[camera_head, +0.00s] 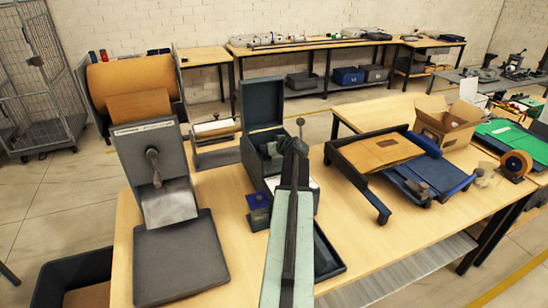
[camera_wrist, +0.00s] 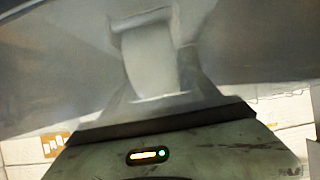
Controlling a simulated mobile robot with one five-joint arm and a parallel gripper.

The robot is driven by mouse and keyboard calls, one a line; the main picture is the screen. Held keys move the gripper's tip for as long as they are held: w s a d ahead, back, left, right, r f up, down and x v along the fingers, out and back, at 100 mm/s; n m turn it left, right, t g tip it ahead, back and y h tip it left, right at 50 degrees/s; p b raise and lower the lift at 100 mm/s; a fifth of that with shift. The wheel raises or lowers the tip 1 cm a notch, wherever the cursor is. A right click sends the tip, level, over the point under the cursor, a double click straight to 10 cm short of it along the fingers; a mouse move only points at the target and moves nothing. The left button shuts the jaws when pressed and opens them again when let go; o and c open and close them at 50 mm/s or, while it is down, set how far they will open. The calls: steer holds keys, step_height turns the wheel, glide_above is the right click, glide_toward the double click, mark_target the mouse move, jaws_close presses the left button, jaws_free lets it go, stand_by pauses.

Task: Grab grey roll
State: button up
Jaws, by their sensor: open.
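No roll that is plainly grey can be made out. My gripper (camera_head: 294,147) is at the far end of my arm, over the worktable beside an open dark box. It is open, and I see nothing held in it. Its fingers are small and dark in the head view. The wrist view shows a blurred pale grey form (camera_wrist: 150,62) against a grey surface; I cannot tell what it is.
A grey press (camera_head: 160,170) stands at the table's left. The open dark box (camera_head: 262,105) has a raised lid. Blue trays (camera_head: 425,170), a cardboard box (camera_head: 448,125) and an orange tape roll (camera_head: 516,164) are at right. A large brown roll (camera_head: 130,80) is behind.

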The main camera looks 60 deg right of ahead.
steer(key=shift+r, duration=0.1)
steer(key=c, duration=1.5)
step_height(320, 180, up, 10)
steer(key=p, duration=1)
steer(key=shift+r, duration=0.15)
